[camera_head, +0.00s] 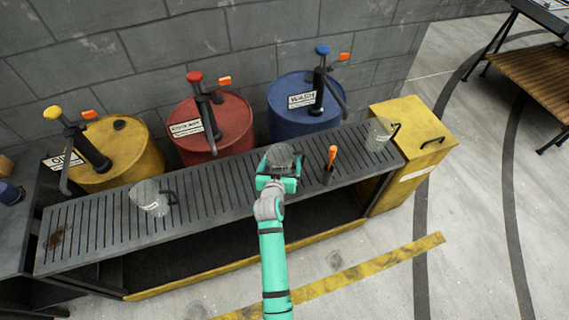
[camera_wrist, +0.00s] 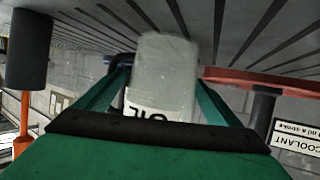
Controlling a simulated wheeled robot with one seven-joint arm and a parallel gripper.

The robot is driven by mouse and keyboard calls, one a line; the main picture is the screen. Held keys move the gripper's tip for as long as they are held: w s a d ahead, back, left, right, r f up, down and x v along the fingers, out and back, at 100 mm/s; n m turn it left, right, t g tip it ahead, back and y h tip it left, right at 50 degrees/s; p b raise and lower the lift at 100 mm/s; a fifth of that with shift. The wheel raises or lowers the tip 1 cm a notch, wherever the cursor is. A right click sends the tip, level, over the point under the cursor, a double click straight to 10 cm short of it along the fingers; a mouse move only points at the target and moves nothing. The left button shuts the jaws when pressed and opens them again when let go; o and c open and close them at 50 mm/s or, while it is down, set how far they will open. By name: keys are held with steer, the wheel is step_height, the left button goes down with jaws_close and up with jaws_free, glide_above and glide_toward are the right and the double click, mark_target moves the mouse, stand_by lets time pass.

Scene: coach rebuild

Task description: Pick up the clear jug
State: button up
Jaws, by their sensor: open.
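A clear jug (camera_head: 280,154) stands on the slatted bench, at my gripper (camera_head: 277,174). In the wrist view the translucent, whitish jug (camera_wrist: 166,75) shows between the two green fingers of my gripper (camera_wrist: 160,90). A white label with dark letters shows on or through it, and the palm hides the rest. My gripper is open around the jug; I cannot tell whether either finger touches it. Another clear jug (camera_head: 150,198) with a dark handle stands at the bench's left, and a further one (camera_head: 379,134) at its right end.
An orange-topped tool (camera_head: 331,165) stands just right of my gripper on the bench (camera_head: 225,192). Yellow (camera_head: 127,150), red (camera_head: 232,125) and blue (camera_head: 290,92) drums with pumps stand behind it. A yellow box (camera_head: 425,160) adjoins the right end. The floor in front is clear.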

steer(key=c, duration=1.2)
